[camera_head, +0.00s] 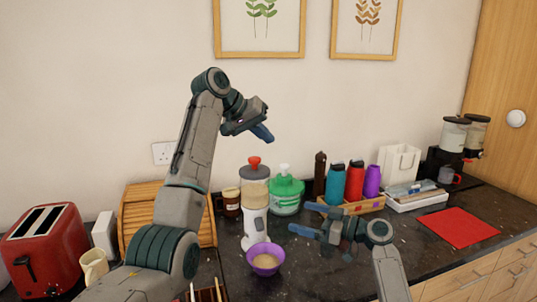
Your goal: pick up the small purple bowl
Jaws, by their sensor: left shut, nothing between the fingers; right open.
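The small purple bowl (264,270) stands upright on the dark granite counter, near the middle of the head view. Something pale beige shows inside it. My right gripper (298,221) is open and empty, to the right of the bowl and a little higher in the picture, apart from it. My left gripper (268,136) is shut and empty, raised high in front of the wall, well above the bowl.
A blender-like appliance (254,215) stands just behind the bowl, with a green lidded container (286,196) beside it. Bottles (335,184) stand in a wooden tray. A red toaster (44,252) is at left. A red mat (458,227) lies at right.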

